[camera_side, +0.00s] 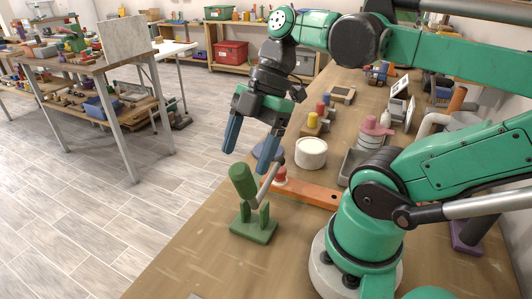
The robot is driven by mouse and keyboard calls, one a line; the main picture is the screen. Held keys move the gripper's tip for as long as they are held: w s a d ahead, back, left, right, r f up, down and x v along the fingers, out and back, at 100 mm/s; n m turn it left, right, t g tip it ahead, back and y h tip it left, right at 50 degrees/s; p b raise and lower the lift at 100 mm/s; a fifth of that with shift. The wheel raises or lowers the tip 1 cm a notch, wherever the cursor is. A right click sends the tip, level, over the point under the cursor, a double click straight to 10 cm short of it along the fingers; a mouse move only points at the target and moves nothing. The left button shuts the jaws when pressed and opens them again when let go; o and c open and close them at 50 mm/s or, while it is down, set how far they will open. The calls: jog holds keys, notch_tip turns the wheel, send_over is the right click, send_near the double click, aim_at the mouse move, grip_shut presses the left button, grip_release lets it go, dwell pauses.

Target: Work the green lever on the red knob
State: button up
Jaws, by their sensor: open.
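The green lever (243,181) has a thick cylindrical handle, tilted, on a green base with two uprights (254,226) near the table's left edge. A thin grey rod (268,182) runs from the lever up and right towards the red knob (281,173). The red knob sits on a pale collar by the left end of an orange bar (312,192). I cannot tell whether the rod touches the knob. My gripper (250,157) has two blue fingers pointing down, apart and empty. In the picture it is just above the lever handle; the exact gap is unclear.
A white round pot (311,152) stands behind the orange bar. A yellow-topped block (312,121) and a pink stacked piece (373,130) stand further back. The tabletop in front of the lever is clear.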

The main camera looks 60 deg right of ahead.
aim_at(237, 189)
jog(key=shift+w+f+h, duration=0.1)
jog(key=shift+f+h, duration=0.3)
jog(key=shift+f, duration=0.55)
jog(key=shift+x, duration=2.35)
jog(key=shift+a, duration=0.1)
grip_shut()
